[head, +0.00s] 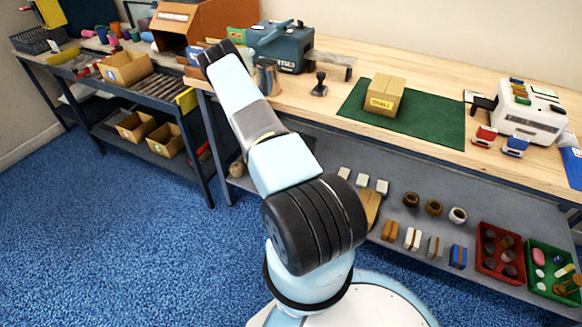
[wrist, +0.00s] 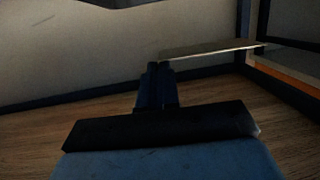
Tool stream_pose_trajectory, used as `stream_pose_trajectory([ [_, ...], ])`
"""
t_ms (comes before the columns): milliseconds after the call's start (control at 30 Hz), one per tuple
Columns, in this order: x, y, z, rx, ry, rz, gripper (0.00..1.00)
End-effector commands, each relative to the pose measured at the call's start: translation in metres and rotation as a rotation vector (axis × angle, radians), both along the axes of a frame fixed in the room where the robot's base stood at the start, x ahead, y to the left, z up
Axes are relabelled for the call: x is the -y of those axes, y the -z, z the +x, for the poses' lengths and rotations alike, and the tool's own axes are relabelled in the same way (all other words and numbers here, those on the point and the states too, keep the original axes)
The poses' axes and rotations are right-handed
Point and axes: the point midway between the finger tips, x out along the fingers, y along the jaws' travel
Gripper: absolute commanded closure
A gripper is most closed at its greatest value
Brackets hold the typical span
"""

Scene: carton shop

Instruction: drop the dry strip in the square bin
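My gripper (wrist: 157,66) is at the far end of my raised arm; in the wrist view its two dark fingers are close together. A thin, pale, flat strip (wrist: 212,48) starts at the fingertips and reaches out to the right, apparently pinched between them. The strip is hidden in the head view. There, the arm's dark end (head: 215,55) is above the bench's left part, beside a brown box (head: 196,25) with a label too small to read. I cannot tell which container is the square bin.
On the bench are a teal machine (head: 282,47), a dark stamp (head: 320,85), a carton (head: 384,95) on a green mat (head: 432,122) and a white machine (head: 530,112). Small open cardboard bins (head: 125,68) stand at the left. Red (head: 486,264) and green trays (head: 537,285) sit low right.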

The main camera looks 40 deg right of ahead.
Motion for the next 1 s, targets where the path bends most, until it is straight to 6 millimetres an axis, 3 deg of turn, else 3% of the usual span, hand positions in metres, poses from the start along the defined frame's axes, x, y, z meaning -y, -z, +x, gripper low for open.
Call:
stream_pose_trajectory([
  [433, -0.0003, 0.0075, -0.0002, 0.000, 0.000, 0.000, 1.00],
  [767, -0.0001, 0.0073, -0.0003, 0.000, 0.000, 0.000, 0.69],
  [1000, -0.0005, 0.0072, -0.0006, 0.000, 0.001, 0.000, 0.69],
])
